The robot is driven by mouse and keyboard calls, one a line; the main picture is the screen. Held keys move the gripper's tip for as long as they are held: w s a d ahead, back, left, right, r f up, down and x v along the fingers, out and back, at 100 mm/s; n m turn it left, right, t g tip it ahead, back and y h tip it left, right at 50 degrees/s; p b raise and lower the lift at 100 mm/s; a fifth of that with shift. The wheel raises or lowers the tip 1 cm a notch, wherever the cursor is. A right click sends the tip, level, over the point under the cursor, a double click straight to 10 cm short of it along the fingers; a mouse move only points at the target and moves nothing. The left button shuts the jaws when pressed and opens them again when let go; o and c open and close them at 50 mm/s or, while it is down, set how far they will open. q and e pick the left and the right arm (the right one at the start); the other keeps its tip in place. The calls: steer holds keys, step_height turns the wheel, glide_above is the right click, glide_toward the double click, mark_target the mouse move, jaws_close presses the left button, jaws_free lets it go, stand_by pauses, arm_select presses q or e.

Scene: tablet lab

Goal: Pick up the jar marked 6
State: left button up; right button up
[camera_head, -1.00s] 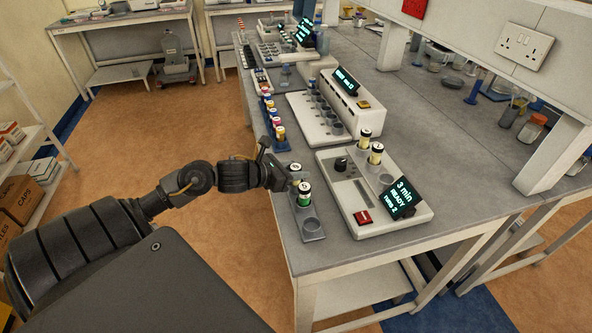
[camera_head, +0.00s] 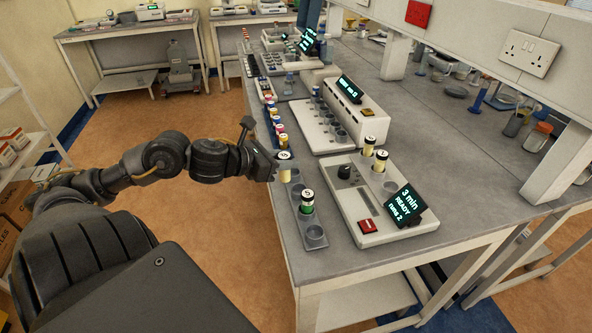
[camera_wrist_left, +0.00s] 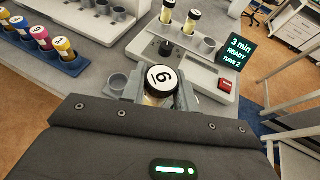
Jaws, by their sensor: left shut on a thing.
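The jar marked 6 (camera_wrist_left: 163,80) has a white cap with a black rim and a pale body. In the left wrist view its cap faces the camera between the fingers. My left gripper (camera_head: 281,172) is shut on this jar (camera_head: 285,155) and holds it at the back end of a small grey rack (camera_head: 316,246). The jar appears raised from the rack, but its lower part is hidden by the fingers. A green-banded jar (camera_head: 307,201) stands in the rack in front of it. My right gripper is not in view.
A timer device (camera_head: 362,212) with two yellowish jars (camera_head: 380,160) stands right of the rack, its screen (camera_head: 406,204) reading 3 min, READY. A blue rack of colored jars (camera_head: 277,128) lies behind the gripper. A white block with cups (camera_head: 342,112) stands further back.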

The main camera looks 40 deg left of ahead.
arm_select(q)
steer(key=v, duration=0.3)
steer(key=r+p+v, duration=0.1)
steer(key=v, duration=0.1)
steer(key=shift+d, duration=0.35)
steer(key=shift+p+v, duration=2.7)
steer(key=shift+p, duration=0.55)
steer(key=shift+d+f, duration=0.1)
steer(key=shift+d, duration=0.1)
